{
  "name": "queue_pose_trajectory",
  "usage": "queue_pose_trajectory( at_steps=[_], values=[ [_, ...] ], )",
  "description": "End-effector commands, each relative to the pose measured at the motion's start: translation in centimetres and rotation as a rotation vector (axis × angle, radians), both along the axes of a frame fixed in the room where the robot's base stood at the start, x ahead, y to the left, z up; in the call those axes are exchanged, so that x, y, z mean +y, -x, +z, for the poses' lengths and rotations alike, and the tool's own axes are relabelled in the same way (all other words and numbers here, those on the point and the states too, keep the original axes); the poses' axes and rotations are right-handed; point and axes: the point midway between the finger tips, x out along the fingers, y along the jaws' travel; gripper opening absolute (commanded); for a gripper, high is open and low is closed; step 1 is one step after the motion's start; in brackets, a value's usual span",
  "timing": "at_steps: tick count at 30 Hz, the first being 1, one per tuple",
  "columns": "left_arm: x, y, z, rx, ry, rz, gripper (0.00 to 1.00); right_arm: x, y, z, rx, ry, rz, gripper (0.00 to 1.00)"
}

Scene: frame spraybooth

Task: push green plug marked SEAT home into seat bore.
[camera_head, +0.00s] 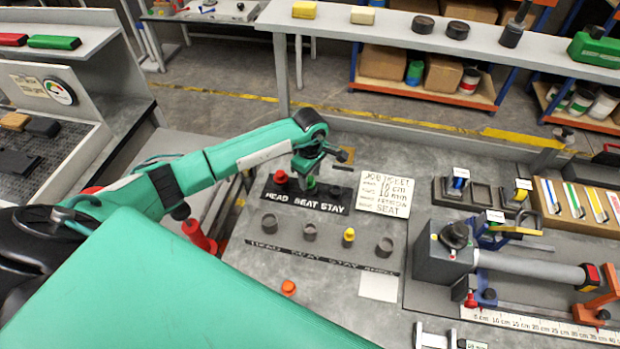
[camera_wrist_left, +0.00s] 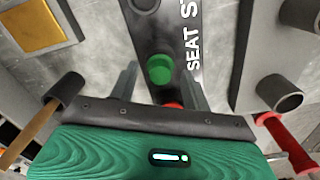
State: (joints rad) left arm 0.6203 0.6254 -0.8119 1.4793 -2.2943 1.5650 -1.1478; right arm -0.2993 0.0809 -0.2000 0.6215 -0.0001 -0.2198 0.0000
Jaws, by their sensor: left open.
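A green plug (camera_head: 309,183) stands in the middle of a dark strip lettered HEAD SEAT STAY (camera_head: 292,199), by the word SEAT. A red plug (camera_head: 280,177) stands on its left and a dark plug (camera_head: 335,190) on its right. My left gripper (camera_head: 314,172) is open above the strip. In the left wrist view the green plug (camera_wrist_left: 159,68) shows between the two apart fingers (camera_wrist_left: 159,78); contact cannot be told. Below, a labelled row holds short grey cups; the one by SEAT (camera_head: 309,231) is second from left. Which opening is the seat bore is unclear. My right gripper is out of view.
A job ticket (camera_head: 385,194) reading SEAT lies right of the strip. A yellow piece (camera_head: 348,236) sits in the labelled row. An orange piece (camera_head: 288,288) stands nearer. A grey clamp fixture (camera_head: 444,255) with a long tube fills the right. A raised shelf (camera_head: 400,32) runs behind.

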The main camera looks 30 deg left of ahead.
Motion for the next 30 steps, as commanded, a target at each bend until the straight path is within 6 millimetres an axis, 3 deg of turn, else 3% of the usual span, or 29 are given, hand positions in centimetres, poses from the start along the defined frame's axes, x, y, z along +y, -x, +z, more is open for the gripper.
queue_pose_trajectory(
  at_steps=[7, 12, 15, 30],
  values=[
    [-0.03, -0.01, -0.22, 0.000, 0.000, -0.001, 0.48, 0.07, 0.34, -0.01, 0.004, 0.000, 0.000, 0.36],
    [-0.01, -0.01, -0.20, 0.000, 0.000, -0.001, 0.15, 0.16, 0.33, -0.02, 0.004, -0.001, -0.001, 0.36],
    [-0.01, -0.01, -0.19, 0.000, 0.000, -0.001, 0.01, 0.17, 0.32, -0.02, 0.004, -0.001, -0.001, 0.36],
    [0.03, -0.14, 0.70, -0.003, 0.000, -0.001, 0.00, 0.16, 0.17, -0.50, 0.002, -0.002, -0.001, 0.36]
  ],
)
